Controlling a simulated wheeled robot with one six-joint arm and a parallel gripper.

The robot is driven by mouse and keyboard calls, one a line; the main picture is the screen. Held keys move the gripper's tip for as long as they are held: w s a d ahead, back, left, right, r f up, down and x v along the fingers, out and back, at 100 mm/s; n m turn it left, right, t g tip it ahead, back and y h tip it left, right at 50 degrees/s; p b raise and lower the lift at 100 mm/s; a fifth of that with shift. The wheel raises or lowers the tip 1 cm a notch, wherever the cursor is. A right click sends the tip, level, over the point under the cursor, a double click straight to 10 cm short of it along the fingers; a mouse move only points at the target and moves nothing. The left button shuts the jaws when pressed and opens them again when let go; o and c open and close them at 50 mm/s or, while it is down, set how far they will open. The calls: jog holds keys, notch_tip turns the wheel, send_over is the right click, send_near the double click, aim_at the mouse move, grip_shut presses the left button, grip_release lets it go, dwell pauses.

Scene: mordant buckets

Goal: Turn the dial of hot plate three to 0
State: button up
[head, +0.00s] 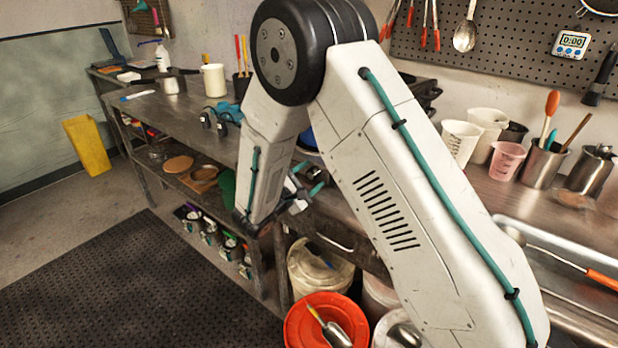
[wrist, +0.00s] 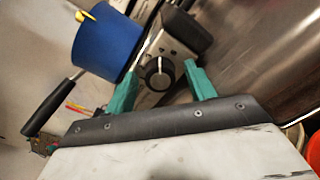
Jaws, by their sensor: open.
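In the wrist view a round black dial (wrist: 157,75) with a white pointer line sits on the grey front panel of a hot plate (wrist: 175,50). The line points roughly toward the top of that picture; the scale marks are too small to read, and I see no plate number. My gripper (wrist: 160,70) is open, its teal fingers to either side of the dial with gaps visible. A blue pot (wrist: 105,46) with a black handle stands on or by the plate. In the head view my gripper (head: 307,179) is at the bench's front edge; my arm hides the dial.
The metal bench (head: 160,105) runs along the wall. White beakers (head: 459,142), a pink cup (head: 506,160) and a steel tool holder (head: 541,168) stand on the right. A red bucket (head: 308,328) and a lidded pale bucket (head: 318,265) stand below. The dark floor mat (head: 130,285) is clear.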

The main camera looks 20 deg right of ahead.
jog(key=c, duration=1)
